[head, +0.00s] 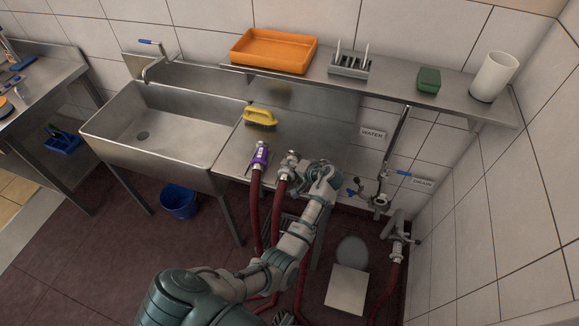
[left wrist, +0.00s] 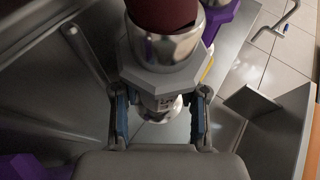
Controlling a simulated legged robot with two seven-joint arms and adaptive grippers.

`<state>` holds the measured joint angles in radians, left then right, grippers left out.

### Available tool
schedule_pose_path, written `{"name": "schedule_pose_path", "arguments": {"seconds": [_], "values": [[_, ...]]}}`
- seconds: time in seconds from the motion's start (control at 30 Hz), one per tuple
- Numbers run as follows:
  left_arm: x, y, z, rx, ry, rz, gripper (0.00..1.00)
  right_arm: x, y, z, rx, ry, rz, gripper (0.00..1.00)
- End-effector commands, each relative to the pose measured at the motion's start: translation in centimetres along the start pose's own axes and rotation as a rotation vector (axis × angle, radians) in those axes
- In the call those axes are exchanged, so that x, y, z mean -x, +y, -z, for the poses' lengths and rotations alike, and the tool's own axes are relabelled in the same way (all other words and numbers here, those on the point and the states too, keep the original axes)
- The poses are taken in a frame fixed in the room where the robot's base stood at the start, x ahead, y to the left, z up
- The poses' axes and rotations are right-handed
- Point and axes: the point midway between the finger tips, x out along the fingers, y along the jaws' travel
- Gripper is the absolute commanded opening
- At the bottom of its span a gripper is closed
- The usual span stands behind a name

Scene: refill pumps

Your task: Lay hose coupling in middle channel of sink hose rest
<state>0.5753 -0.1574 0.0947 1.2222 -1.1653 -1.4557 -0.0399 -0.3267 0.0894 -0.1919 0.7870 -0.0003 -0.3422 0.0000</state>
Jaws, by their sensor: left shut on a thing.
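My left gripper (head: 304,170) is shut on a steel hose coupling (head: 290,160) at the front edge of the sink's drainboard. In the left wrist view, the blue-padded fingers (left wrist: 159,104) close on both sides of the coupling (left wrist: 165,75), below its wide angular collar. A dark red hose (head: 281,188) hangs from it. A purple-collared coupling (head: 261,155) with its own red hose lies just left of it. The sink hose rest and its middle channel are not clearly distinguishable. I cannot tell whether the held coupling touches a rest. My right gripper is not in view.
A yellow brush (head: 260,117) lies on the drainboard (head: 228,161), right of the sink basin (head: 150,125). The shelf above holds an orange tray (head: 273,51). Valve pipes (head: 378,196) stand at right. A blue bucket (head: 179,201) is on the floor.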

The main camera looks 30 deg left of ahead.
Motion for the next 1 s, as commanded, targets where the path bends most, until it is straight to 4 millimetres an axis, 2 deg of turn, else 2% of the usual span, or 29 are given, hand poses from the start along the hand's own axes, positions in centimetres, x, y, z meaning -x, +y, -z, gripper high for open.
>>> {"name": "schedule_pose_path", "arguments": {"seconds": [0.03, 0.07, 0.1, 0.2, 0.53, 0.67, 0.77, 1.0], "values": [[-0.1, 1.4, -0.6, -0.015, -0.012, -0.022, 0.0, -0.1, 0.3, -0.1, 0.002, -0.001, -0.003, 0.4], [-0.2, 1.4, -0.6, -0.015, -0.012, -0.022, 0.0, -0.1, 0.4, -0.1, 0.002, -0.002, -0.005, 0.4], [-0.1, 1.4, -0.6, -0.014, -0.011, -0.022, 0.5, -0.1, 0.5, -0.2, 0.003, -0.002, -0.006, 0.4], [-0.2, 1.4, -0.6, -0.014, -0.011, -0.023, 0.72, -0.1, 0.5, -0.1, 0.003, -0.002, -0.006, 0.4], [-0.2, 1.4, -0.6, -0.015, -0.011, -0.021, 0.72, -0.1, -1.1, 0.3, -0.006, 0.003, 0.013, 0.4], [-0.1, 1.5, -0.7, -0.016, -0.012, -0.023, 0.72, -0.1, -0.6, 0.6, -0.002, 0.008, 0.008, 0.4], [0.8, 1.5, -0.7, -0.016, -0.011, -0.024, 0.72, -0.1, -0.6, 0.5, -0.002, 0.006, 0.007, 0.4], [4.9, 1.1, -0.5, -0.01, -0.003, -0.019, 0.72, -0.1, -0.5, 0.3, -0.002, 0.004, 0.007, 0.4]]}}
